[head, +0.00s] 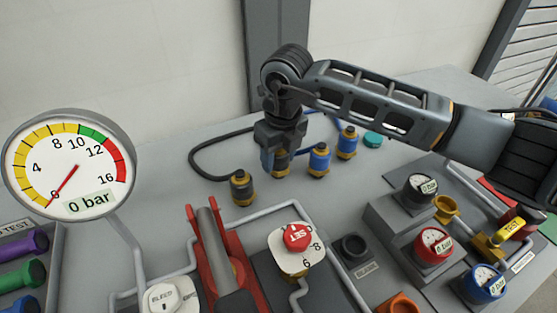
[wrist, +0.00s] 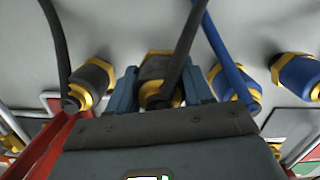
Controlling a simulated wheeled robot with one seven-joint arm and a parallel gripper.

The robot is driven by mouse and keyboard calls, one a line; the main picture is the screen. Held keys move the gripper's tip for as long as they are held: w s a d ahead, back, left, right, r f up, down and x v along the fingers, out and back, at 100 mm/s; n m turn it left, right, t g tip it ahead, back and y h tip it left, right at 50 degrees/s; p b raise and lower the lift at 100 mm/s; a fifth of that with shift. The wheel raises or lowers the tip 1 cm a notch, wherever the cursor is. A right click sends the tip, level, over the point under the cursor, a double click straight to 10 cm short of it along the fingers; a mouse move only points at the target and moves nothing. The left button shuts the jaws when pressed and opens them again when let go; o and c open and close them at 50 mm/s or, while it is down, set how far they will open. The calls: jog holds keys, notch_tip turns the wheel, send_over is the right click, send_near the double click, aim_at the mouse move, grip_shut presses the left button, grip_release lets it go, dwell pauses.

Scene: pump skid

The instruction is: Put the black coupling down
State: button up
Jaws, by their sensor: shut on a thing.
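A black coupling with brass rings (head: 281,170) is between the blue-grey fingers of my gripper (head: 281,158), which is shut on it. The wrist view shows the black coupling (wrist: 158,75) between the fingers, with a dark hose at its end. It is upright at the grey bench top; I cannot tell whether its lower end touches. A second black coupling (head: 241,187) stands to its left, apart from the fingers, and also shows in the wrist view (wrist: 90,82).
Two blue couplings (head: 319,160) stand just right of my gripper. A black hose (head: 197,155) loops on the left. In front are a red-sided fixture (head: 238,262), a SET knob (head: 297,237) and a dark round socket (head: 352,247).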

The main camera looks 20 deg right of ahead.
aim_at(283, 153)
jog(key=shift+f, duration=1.05)
jog(key=shift+f, duration=0.2)
jog(key=o, duration=1.2)
jog(key=shift+c, duration=0.2)
jog(key=r, duration=0.4)
jog(key=s+r, duration=0.1)
jog(key=r, duration=0.3)
jog(key=r+b, duration=0.1)
jog(key=r, duration=0.3)
jog(key=shift+s+d+r, duration=0.15)
jog(key=shift+s+d, duration=0.05)
jog(key=shift+d, duration=0.05)
